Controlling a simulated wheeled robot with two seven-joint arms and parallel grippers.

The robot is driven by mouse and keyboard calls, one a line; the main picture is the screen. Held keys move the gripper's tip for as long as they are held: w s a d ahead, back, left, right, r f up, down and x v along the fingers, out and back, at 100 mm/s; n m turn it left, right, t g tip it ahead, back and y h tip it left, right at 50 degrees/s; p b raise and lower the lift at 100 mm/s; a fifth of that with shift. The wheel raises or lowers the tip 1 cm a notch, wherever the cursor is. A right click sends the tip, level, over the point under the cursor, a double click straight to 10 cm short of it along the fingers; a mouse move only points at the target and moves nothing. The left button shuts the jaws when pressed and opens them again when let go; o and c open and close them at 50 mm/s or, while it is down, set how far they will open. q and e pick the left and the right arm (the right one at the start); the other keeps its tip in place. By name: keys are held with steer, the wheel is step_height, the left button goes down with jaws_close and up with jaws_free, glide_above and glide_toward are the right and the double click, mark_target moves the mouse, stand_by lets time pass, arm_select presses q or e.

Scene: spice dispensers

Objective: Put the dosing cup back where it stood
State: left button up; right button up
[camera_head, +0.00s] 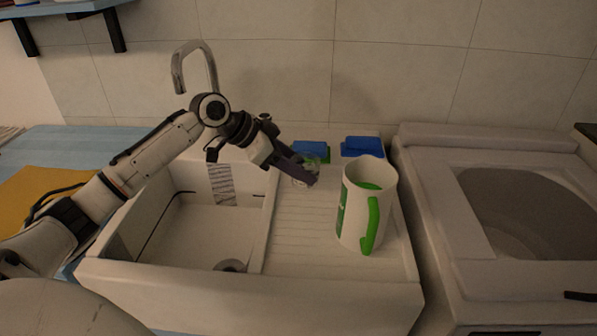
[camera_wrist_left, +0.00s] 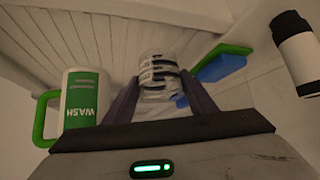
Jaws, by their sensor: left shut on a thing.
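The dosing cup (camera_wrist_left: 158,78) is a small clear cup with dark marking lines. In the left wrist view it sits between the two fingers of my left gripper (camera_wrist_left: 160,95), which is shut on it. In the head view my left gripper (camera_head: 308,178) is over the ribbed drainboard, left of the white jug, with the clear cup (camera_head: 300,182) at its fingertips. I cannot tell whether the cup touches the board. The white jug (camera_head: 354,205) with a green handle stands on the drainboard; in the left wrist view its green label (camera_wrist_left: 84,100) reads WASH. My right gripper is not in view.
Two blue blocks, a left one (camera_head: 311,148) and a right one (camera_head: 362,146), lie at the drainboard's back edge. The sink basin (camera_head: 190,235) is left of the ribbed board (camera_head: 300,245). A faucet (camera_head: 190,62) rises behind. A top-opening machine (camera_head: 480,215) stands right.

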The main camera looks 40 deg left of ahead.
arm_select(q)
steer(key=shift+f, duration=0.8)
steer(key=shift+f, duration=0.1)
steer(key=o, duration=1.3)
steer(key=shift+f, duration=0.1)
steer(key=shift+c, duration=0.2)
steer(key=shift+s+a+r, duration=0.15)
steer(key=shift+r, duration=0.2)
steer(key=b+v, duration=0.1)
steer(key=v, duration=1)
steer(key=shift+r, duration=0.25)
steer(key=shift+s, duration=0.1)
